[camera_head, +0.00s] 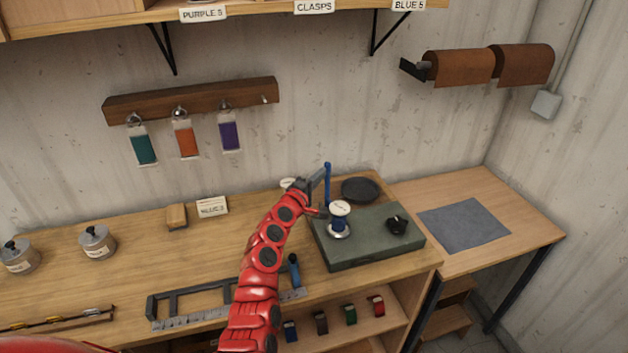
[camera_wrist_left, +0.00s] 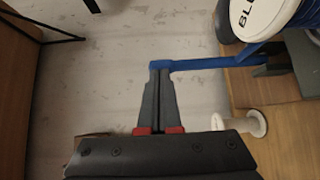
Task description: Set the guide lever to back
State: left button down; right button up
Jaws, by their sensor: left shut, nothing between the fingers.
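The guide lever (camera_head: 327,186) is a thin blue rod standing up at the back left of a grey-green machine base (camera_head: 370,250). In the left wrist view the blue lever (camera_wrist_left: 210,63) runs across the picture, and its bent end lies at my fingertips. My left gripper (camera_head: 321,174) is shut and empty, with its tips right beside the lever's upper part. Its closed fingers also show in the left wrist view (camera_wrist_left: 159,80). I cannot tell whether they touch the lever. My right gripper is not in view.
A white-topped spool (camera_head: 340,208) and a black knob (camera_head: 397,225) are on the base. A dark round dish (camera_head: 360,189) lies behind it. A metal frame (camera_head: 190,302) lies near the bench front. A grey mat (camera_head: 463,225) lies on the right table. Tags hang from a wall rack (camera_head: 190,101).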

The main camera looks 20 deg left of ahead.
pick_arm(q)
jog(key=shift+w+d, duration=0.1)
jog(key=shift+w, duration=0.3)
